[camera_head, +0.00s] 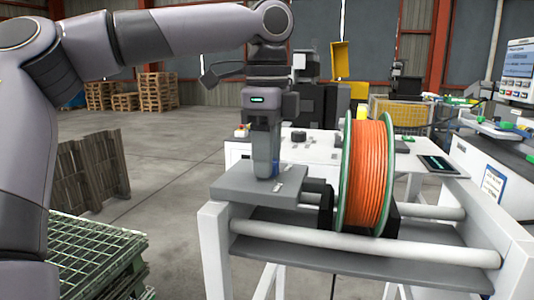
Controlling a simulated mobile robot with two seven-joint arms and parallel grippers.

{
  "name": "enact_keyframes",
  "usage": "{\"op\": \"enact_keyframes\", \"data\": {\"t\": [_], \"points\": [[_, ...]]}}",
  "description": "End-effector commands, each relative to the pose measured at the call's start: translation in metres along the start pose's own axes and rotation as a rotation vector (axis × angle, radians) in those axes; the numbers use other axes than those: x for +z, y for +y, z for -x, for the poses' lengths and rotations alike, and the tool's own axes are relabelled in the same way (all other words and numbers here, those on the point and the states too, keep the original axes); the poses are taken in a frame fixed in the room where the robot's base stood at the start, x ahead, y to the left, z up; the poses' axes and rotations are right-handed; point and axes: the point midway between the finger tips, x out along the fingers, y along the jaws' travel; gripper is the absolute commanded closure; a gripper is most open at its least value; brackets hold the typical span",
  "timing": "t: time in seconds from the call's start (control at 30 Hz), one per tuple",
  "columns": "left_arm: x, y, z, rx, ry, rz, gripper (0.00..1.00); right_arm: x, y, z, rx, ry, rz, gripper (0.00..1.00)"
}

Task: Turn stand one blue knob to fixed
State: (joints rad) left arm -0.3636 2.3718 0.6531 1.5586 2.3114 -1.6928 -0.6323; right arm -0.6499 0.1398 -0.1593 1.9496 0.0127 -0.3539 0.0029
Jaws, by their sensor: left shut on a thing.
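My left gripper (265,170) comes down from above onto the grey block (243,187) at the left end of the white stand (214,235). It is shut on the blue knob (276,170), of which only a small blue bit shows beside the fingers. The rest of the knob is hidden, so I cannot tell which way it points. A spool of orange cable (366,175) with green flanges sits upright on the stand, to the right of the block. My right gripper is not in view.
A white table (410,160) with a dark tablet (437,164) stands behind the stand. A machine with a screen (519,60) is at the right. A green mesh crate (90,250) and wooden pallets (92,170) stand at the left. The floor between is clear.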

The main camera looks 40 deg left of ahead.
Motion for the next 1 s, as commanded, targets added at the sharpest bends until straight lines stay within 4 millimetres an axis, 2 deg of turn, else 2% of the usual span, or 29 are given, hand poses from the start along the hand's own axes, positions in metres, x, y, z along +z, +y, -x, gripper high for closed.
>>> {"op": "enact_keyframes", "data": {"t": [0.6, 1.0], "points": [[0.0002, -0.0012, 0.0011, -0.003, 0.001, 0.584, 0.89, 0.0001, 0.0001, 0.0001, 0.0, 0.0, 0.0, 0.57], [0.0006, -0.0019, 0.0012, -0.003, 0.002, 0.883, 0.89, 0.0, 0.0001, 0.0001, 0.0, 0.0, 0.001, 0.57]]}}
